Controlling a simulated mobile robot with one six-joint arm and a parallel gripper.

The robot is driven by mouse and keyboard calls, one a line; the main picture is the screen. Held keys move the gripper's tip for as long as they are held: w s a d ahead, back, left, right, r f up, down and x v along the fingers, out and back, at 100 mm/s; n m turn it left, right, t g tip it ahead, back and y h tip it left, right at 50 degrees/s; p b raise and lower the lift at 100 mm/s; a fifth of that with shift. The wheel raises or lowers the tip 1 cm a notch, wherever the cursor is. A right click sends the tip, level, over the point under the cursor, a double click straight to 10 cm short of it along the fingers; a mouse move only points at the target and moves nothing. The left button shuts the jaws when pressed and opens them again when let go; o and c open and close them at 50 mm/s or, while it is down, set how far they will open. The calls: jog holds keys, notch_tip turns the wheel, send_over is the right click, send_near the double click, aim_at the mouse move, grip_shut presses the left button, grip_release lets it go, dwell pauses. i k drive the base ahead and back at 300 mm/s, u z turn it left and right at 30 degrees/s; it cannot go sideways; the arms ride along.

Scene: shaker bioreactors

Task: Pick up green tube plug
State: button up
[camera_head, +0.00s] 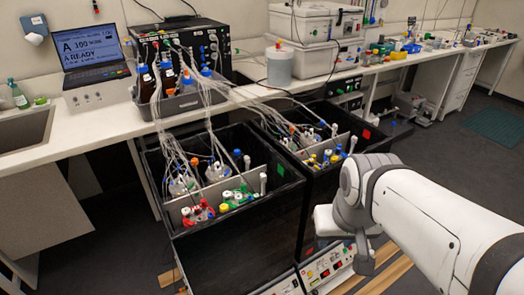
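Small green parts (228,195) show in the front compartment of the left black shaker box (240,252), beside red, blue and yellow parts. They are too small to tell which one is the green tube plug. My white arm comes in from the right, and its end is in front of the right shaker box (318,190), to the right of the green parts and apart from them.
Clear tubes run from a tray of bottles (185,100) on the bench down into both boxes, over vessels behind the dividers. A laptop (95,60) and white cases (315,22) stand on the bench.

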aim_at(243, 189)
jog(key=z, duration=1.55)
jog(key=k, duration=1.25)
jog(key=u, duration=1.45)
jog(key=i, duration=0.95)
jog(key=z, duration=0.05)
